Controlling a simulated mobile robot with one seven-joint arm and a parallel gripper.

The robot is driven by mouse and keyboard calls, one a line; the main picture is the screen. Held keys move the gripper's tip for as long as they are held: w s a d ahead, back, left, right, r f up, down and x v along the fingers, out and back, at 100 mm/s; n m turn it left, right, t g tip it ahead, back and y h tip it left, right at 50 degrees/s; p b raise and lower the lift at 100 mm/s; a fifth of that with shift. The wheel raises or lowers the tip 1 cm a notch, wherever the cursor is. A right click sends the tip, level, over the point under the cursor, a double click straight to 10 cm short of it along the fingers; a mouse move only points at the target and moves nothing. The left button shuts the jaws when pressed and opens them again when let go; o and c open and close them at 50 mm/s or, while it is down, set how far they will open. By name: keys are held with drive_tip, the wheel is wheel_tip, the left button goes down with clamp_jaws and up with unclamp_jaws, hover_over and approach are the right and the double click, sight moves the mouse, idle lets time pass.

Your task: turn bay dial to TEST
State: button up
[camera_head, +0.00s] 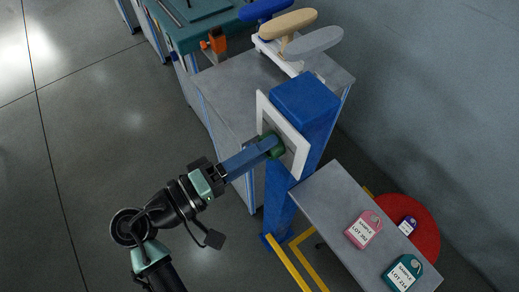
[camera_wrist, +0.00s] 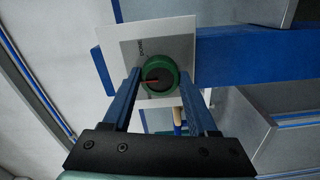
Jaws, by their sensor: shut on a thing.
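The bay dial (camera_head: 273,146) is a round green knob on a pale square plate (camera_head: 299,143) fixed to a blue post (camera_head: 305,100). In the wrist view the dial (camera_wrist: 160,97) shows a dark face with a reddish pointer line, pointing left. Some dark lettering stands on the plate (camera_wrist: 175,40) above the dial, too small to read surely; a TEST mark cannot be made out. My gripper (camera_head: 264,147) reaches the dial from the left, with its long blue fingers (camera_wrist: 158,88) on either side of the green rim, shut on it.
A grey bench (camera_head: 235,80) with armrest-like pads (camera_head: 288,24) stands behind the post. Yellow rails (camera_head: 285,262) stand near the post's foot. The floor at left is clear.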

drive_tip(key=o, duration=1.4)
drive_tip(key=b+v, duration=0.1)
drive_tip(key=v, duration=1.2)
